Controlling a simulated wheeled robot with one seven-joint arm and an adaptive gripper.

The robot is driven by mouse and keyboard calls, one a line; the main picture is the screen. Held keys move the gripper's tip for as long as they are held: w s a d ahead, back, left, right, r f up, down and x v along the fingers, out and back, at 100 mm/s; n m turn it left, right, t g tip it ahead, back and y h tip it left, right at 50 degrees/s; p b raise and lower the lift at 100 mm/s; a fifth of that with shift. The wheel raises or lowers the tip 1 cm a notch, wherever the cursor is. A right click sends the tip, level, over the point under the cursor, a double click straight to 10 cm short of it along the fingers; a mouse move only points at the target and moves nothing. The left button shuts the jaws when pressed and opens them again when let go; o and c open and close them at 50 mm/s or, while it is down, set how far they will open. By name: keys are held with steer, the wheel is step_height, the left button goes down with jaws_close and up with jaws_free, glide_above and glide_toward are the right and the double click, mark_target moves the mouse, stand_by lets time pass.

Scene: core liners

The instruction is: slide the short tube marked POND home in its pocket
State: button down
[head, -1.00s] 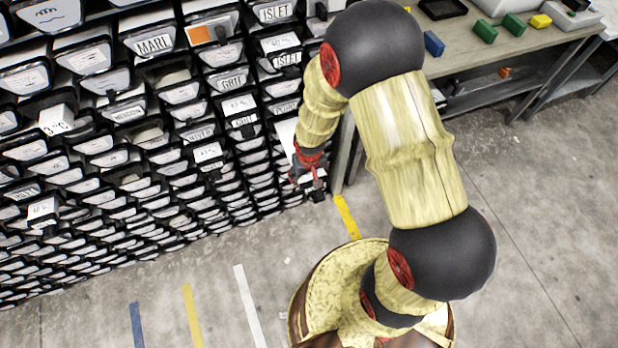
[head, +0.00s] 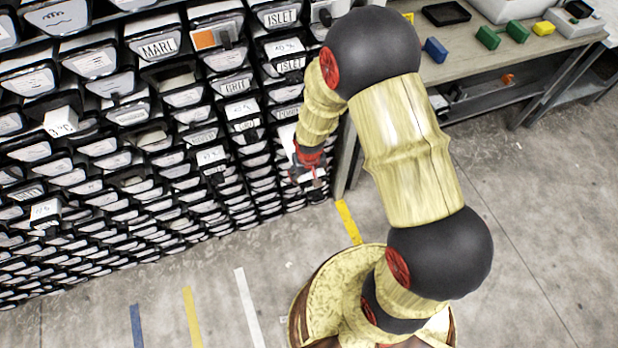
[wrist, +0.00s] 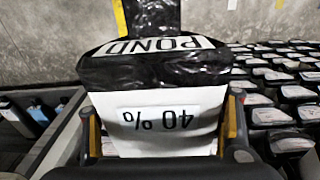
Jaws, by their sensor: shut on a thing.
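In the wrist view the black end of the short tube (wrist: 120,72) carries a white label reading POND, upside down. A white block marked 40 % (wrist: 165,132) stands out from it towards me. My gripper (wrist: 163,140) has one finger on each side of this white block and is shut on it. How deep the tube sits in its pocket cannot be told. In the head view my gripper (head: 308,176) is low at the right end of the rack, and the held tube is not clear there.
The rack (head: 130,135) of black-rimmed, labelled tube ends fills the left; several have white blocks standing out. A workbench (head: 465,60) with green, blue and yellow blocks stands at the right, close beside my arm. Concrete floor with coloured tape strips (head: 192,315) is open in front.

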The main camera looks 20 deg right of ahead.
steer(key=w, duration=1)
steer(key=shift+b, duration=0.3)
stand_by(3.8)
